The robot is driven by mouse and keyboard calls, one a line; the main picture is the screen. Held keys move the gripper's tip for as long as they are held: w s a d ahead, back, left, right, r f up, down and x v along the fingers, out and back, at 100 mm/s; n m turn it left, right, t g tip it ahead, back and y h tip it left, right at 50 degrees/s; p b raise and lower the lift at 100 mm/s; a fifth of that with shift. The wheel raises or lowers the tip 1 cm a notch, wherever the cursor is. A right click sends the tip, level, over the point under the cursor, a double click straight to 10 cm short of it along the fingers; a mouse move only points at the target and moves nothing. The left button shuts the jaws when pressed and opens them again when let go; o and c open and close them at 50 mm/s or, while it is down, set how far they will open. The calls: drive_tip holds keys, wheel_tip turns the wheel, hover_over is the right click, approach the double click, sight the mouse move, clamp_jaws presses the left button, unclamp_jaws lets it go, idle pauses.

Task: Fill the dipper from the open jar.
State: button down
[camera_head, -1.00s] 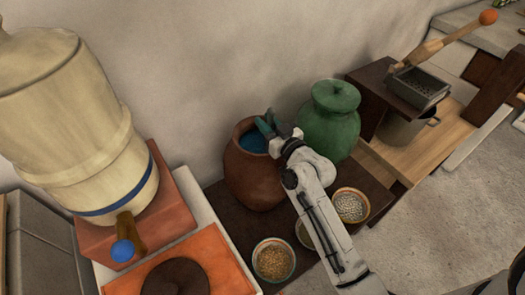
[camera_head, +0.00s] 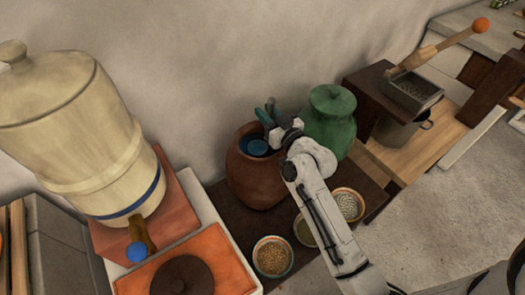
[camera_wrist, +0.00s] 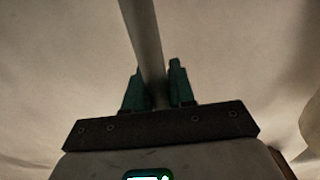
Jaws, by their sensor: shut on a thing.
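The open jar (camera_head: 258,185) is a round reddish-brown clay pot standing by the wall, with blue inside its mouth. A small brighter blue round shape (camera_head: 257,147) shows in the mouth; I cannot tell whether it is the dipper's cup or the liquid. My gripper (camera_head: 268,114), with teal fingers, is above the jar's mouth toward its back right. In the wrist view its fingers are shut on the dipper's grey, rod-like handle (camera_wrist: 145,40). The dipper's far end is not visible in the wrist view.
A lidded green jar (camera_head: 329,122) stands close at the right of the clay jar. Bowls of grain (camera_head: 272,257) and of pale grains (camera_head: 347,205) stand in front. A large cream dispenser (camera_head: 75,140) is at left. A wooden stand with a grater box (camera_head: 414,90) is at right.

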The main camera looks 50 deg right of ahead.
wheel_tip(320, 180, up, 14)
drive_tip(key=p, duration=1.1)
drive_tip(key=shift+r, duration=0.15)
drive_tip(key=shift+n+g+p, duration=0.4)
drive_tip(key=shift+n+p, duration=0.1)
drive_tip(key=shift+p, duration=0.35)
idle(1.0)
drive_tip(key=shift+b, duration=0.3)
idle(1.1)
drive_tip(key=shift+m+t+b, duration=0.4)
drive_tip(key=shift+m+b, duration=0.1)
drive_tip(key=shift+b, duration=0.3)
idle(0.4)
